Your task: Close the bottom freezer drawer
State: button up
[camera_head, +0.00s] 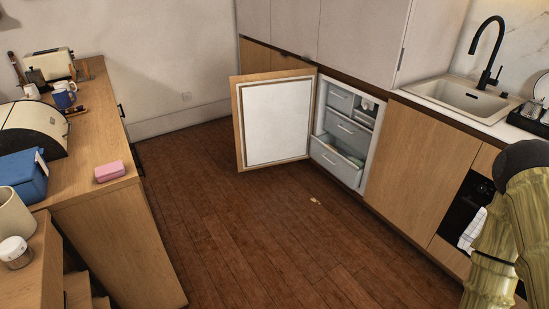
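The under-counter freezer stands open in the wooden cabinet row at the back right. Its bottom drawer (335,163), grey with a pale handle, is the lowest drawer front and appears pulled out. Its open top shows some greenish contents behind the front. The middle drawer (345,133) is above it; how far it is out is hard to tell. The top drawer (340,99) is the highest. The freezer door (275,122), white inside with a wooden edge, is swung open to the left. My gripper is not in view; only part of my arm shows at the right edge.
The brown wooden floor (235,225) is mostly clear before the freezer, with a small pale scrap (315,201) on it. A wooden counter (120,215) with a toaster (51,65) and a blue box (22,176) lines the left. The sink (462,96) and oven stand right.

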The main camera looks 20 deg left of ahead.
aim_at(337, 166)
jog(key=u, duration=0.35)
jog(key=i, duration=0.8)
jog(key=u, duration=0.4)
jog(key=i, duration=1.9)
jog(key=u, duration=0.35)
